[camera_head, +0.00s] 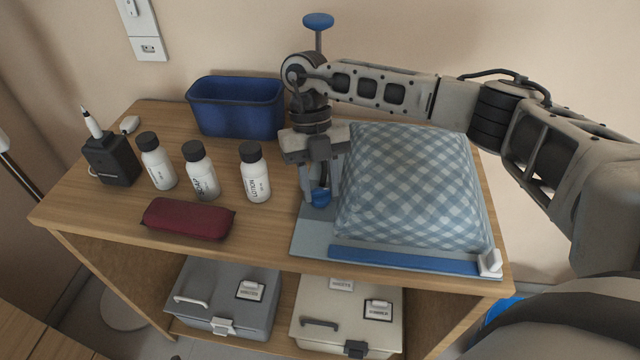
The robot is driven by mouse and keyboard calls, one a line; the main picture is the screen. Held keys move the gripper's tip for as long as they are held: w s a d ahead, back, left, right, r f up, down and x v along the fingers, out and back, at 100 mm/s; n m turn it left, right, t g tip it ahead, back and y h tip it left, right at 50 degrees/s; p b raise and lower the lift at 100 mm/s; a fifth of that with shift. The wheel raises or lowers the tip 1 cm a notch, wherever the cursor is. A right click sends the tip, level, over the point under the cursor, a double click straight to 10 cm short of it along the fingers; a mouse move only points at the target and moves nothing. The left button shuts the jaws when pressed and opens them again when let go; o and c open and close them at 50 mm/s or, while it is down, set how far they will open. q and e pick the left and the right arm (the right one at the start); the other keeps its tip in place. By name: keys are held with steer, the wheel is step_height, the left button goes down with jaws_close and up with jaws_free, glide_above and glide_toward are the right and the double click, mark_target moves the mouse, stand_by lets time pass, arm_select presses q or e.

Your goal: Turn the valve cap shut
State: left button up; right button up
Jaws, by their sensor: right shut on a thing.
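A small blue valve cap (321,198) sits at the left edge of the puffed-up, blue-and-white checked bag (412,185). My right gripper (320,193) points down over the cap from above, with its fingers on either side of it. It is shut on the cap, and the fingers and wrist hide part of it. The bag lies on a grey-blue board (312,247) on the wooden table. My left gripper is not in view.
A blue strip (402,260) with a white end clip (490,262) runs along the board's front. A blue bin (237,110), several white bottles (255,173) and a dark red pouch (189,218) stand left. A blue-topped post (318,21) rises behind my wrist.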

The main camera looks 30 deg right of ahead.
steer(key=shift+n+h+b, duration=0.5)
steer(key=shift+n+h, duration=0.2)
steer(key=shift+n, duration=1.1)
steer(key=o, duration=1)
steer(key=shift+r, duration=0.1)
steer(key=p+v, duration=0.1)
steer(key=v, duration=1.5)
steer(key=shift+a, duration=0.1)
